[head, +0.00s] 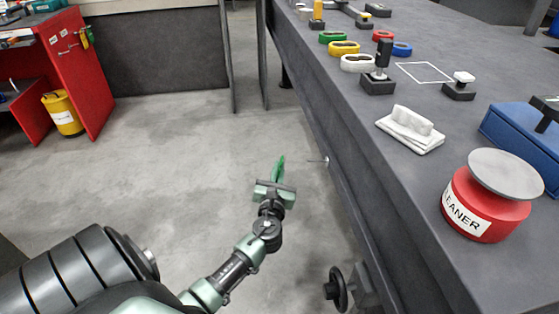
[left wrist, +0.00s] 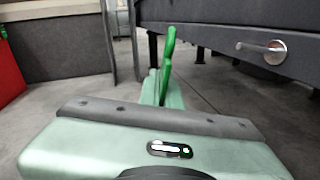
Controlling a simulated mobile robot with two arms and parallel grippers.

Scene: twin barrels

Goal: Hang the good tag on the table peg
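The good tag, green (head: 279,168), is held upright at the tip of my left gripper (head: 277,183) in the head view. In the left wrist view the green tag (left wrist: 168,55) stands edge-on between the fingers (left wrist: 162,88), which are shut on it. The table peg (head: 318,160) sticks out of the table's side, to the right of the gripper and apart from it. In the left wrist view the peg (left wrist: 265,50) is a metal rod on a round plate, right of the tag. No tag shows on the peg. My right gripper is not in view.
The grey table (head: 470,90) fills the right side, with a red cleaner tub (head: 475,215), white cloth (head: 408,143) and coloured rings on top. A black handwheel (head: 337,289) is near its front. A red cabinet (head: 75,60) stands at left. The floor between is clear.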

